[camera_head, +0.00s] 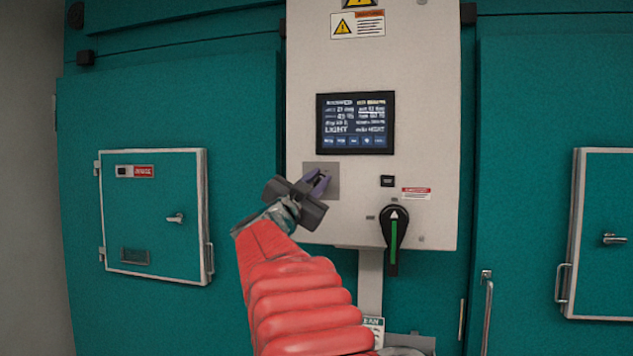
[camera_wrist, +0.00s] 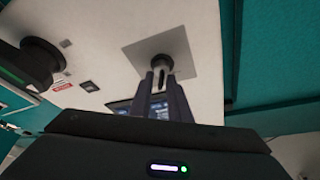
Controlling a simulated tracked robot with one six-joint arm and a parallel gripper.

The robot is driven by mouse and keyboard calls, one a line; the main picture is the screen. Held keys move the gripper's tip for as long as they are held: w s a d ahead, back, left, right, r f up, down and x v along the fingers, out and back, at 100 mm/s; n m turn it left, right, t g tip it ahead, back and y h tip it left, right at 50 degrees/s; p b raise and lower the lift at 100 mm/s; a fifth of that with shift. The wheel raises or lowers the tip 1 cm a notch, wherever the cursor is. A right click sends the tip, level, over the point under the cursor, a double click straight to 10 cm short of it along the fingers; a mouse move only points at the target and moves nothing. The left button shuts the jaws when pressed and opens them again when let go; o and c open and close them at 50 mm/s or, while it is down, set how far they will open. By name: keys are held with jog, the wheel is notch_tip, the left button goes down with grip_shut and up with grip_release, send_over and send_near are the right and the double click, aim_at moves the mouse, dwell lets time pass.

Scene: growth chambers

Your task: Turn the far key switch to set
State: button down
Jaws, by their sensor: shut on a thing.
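A key switch (camera_wrist: 162,64) with a dark round collar sits on a square grey plate (camera_wrist: 186,48) on the pale control panel; in the head view the plate (camera_head: 331,166) is below the screen. My gripper (camera_head: 321,181) reaches the plate and hides most of the switch there. In the wrist view its two dark fingers (camera_wrist: 160,86) are closed around the small key part in front of the collar. The key is mostly hidden between the fingers, so I cannot read its angle. No set marking is legible.
A lit screen (camera_head: 355,123) is above the plate. A black rotary handle with a green stripe (camera_head: 394,240) is to the lower right, below a small black label (camera_head: 387,181). Teal chamber doors with hatches (camera_head: 153,215) flank the control panel (camera_head: 425,100).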

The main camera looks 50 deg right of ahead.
jog(key=shift+d+f, duration=0.2)
jog(key=shift+f, duration=0.3)
jog(key=c, duration=1.9)
grip_release()
jog(key=shift+w, duration=0.1)
jog(key=shift+c, duration=0.2)
jog(key=shift+r, duration=0.3)
jog(key=shift+a, duration=0.2)
jog(key=v, duration=1.3)
jog(key=shift+a, duration=0.3)
jog(key=shift+f, duration=0.1)
